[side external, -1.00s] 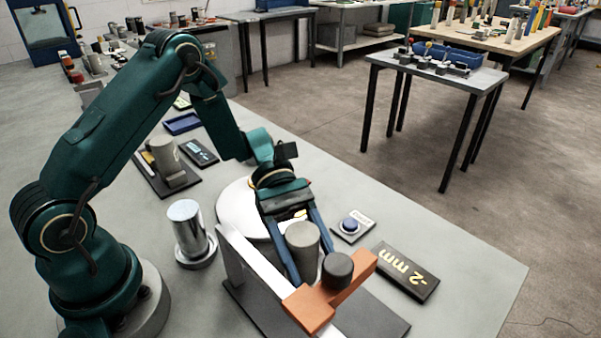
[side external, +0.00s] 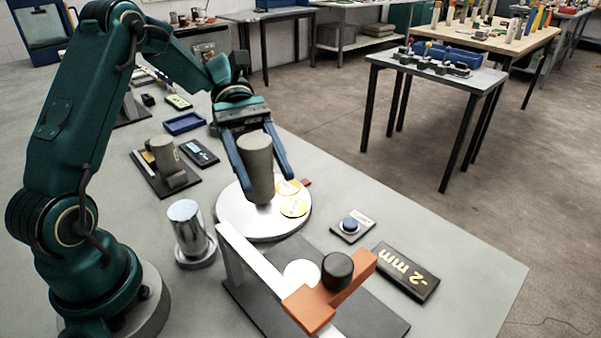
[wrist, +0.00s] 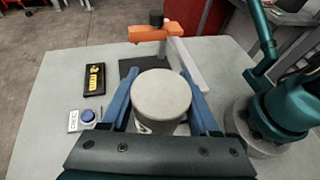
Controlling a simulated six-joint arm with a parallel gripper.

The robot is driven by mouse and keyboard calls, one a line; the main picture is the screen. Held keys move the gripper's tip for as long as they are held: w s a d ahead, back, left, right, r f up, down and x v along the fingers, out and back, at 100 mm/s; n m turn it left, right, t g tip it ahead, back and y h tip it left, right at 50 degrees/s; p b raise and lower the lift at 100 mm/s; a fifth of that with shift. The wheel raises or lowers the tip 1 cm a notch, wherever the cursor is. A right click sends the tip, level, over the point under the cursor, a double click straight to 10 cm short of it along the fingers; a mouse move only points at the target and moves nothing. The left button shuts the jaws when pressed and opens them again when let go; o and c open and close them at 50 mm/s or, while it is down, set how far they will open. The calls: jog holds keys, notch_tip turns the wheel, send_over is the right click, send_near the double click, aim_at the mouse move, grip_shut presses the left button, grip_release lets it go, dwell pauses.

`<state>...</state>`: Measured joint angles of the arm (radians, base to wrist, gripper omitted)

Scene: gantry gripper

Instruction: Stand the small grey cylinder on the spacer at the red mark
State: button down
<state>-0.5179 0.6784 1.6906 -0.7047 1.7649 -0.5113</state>
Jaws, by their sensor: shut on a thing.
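My gripper (side external: 256,170) is shut on a grey cylinder (side external: 257,155), which is upright or nearly so. In the wrist view the cylinder's pale round top (wrist: 161,94) sits between the blue fingers. In the side view the cylinder is in front of the round white plate (side external: 240,225); I cannot tell whether its foot touches the plate. Two yellow round pieces (side external: 294,208) lie on the plate, right of the cylinder. A small red mark (side external: 306,182) shows at the plate's right rim. I cannot tell which piece is the spacer.
The gantry's orange bridge (side external: 310,308) with a dark knob (side external: 337,268) stands in front, over a white disc (side external: 301,272). A shiny metal cylinder (side external: 188,228) stands left of the plate. A blue button (side external: 350,225) and a "-2 mm" sign (side external: 405,272) are right.

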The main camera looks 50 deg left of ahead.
jog(key=shift+a+r, duration=0.25)
jog(key=shift+a, duration=0.15)
jog(key=shift+w+a+r, duration=0.1)
jog(key=shift+w+a, duration=0.05)
jog(key=shift+w, duration=0.05)
jog(key=w+a+r+n+t, duration=0.1)
jog(key=w+a+n+t, duration=0.35)
jog(key=a, duration=0.35)
jog(key=w+a+r+n+t, duration=0.1)
jog(key=w+a+n+t, duration=0.2)
jog(key=a+n+t, duration=0.4)
jog(key=shift+w+d+f+m+g+y, duration=0.2)
jog(key=shift+w+d+f+m, duration=0.2)
jog(key=shift+w+d+f, duration=0.95)
jog(key=shift+w+d+f+m+g+y, duration=0.2)
jog(key=shift+w+d+f+m, duration=0.35)
jog(key=shift+d+f, duration=1.5)
jog(key=shift+w+d+f+m+g+y, duration=0.1)
jog(key=shift+w+d+f+m+g, duration=0.2)
jog(key=shift+w+d+f, duration=1.35)
jog(key=shift+s+a+f, duration=0.65)
jog(key=shift+f, duration=0.25)
jog(key=shift+c, duration=0.6)
grip_release()
